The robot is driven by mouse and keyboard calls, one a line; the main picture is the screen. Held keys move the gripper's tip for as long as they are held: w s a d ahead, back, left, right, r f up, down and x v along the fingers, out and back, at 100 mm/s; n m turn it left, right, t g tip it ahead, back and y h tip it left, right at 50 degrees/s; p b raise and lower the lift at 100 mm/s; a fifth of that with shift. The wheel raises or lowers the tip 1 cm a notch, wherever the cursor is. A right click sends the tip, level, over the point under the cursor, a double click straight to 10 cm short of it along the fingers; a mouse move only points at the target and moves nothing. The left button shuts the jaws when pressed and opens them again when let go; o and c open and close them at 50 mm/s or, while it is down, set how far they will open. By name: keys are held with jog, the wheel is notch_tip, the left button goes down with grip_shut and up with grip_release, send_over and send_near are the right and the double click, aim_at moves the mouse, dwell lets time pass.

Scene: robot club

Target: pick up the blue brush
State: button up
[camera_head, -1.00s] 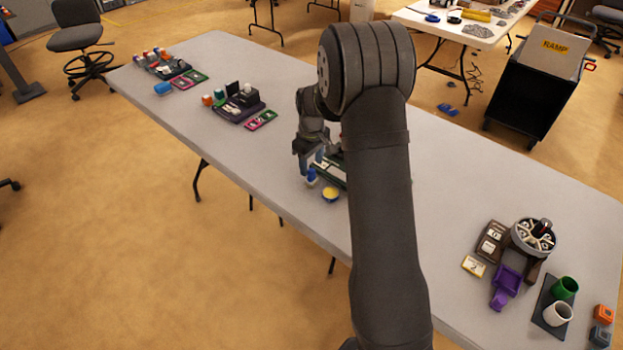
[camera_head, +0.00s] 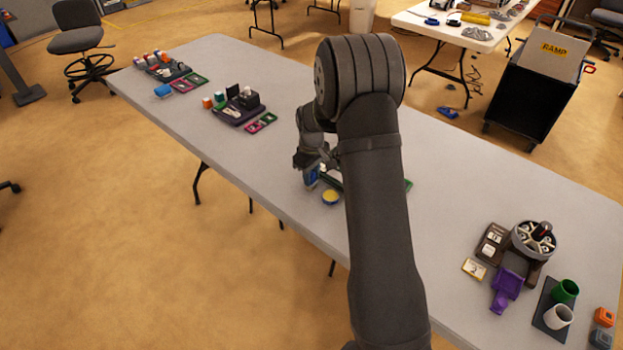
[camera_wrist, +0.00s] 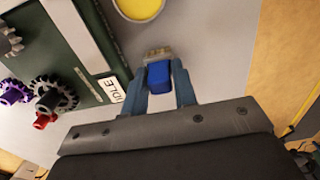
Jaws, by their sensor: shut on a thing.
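The blue brush (camera_wrist: 158,77) is between the two fingers of my gripper (camera_wrist: 160,69) in the wrist view, with its tan bristle end (camera_wrist: 158,54) showing past the fingertips. My gripper is shut on it. In the head view the blue brush (camera_head: 311,178) shows small at my gripper (camera_head: 312,173), low over the table near its front edge. Whether the brush still touches the table is hard to tell.
A round yellow-topped container (camera_wrist: 139,8) lies close ahead of the brush. A dark green board (camera_wrist: 60,35) with gears and an "IDLE" label is to the left.

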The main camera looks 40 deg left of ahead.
aim_at(314, 173)
jog(key=shift+r, duration=0.45)
jog(key=r, duration=0.3)
jog(key=shift+w+d+r, duration=0.15)
jog(key=shift+d+r, duration=0.15)
jog(key=shift+r, duration=0.1)
jog(key=w+d+r, duration=0.3)
jog(key=d+r, duration=0.3)
jog(key=d, duration=0.4)
jog(key=shift+w+d+r, duration=0.15)
jog(key=shift+w+d, duration=0.1)
jog(key=shift+w, duration=0.05)
dwell(0.5)
jog(key=shift+s+a+f, duration=0.6)
jog(key=shift+s+f, duration=0.05)
jog(key=shift+f, duration=0.7)
jog(key=shift+s+a+f, duration=0.6)
jog(key=shift+s+f, duration=0.05)
jog(key=shift+f, duration=0.65)
jog(key=shift+s+a+f, duration=0.6)
jog(key=shift+s+f, duration=0.05)
jog(key=shift+f, duration=0.7)
jog(key=shift+f, duration=0.6)
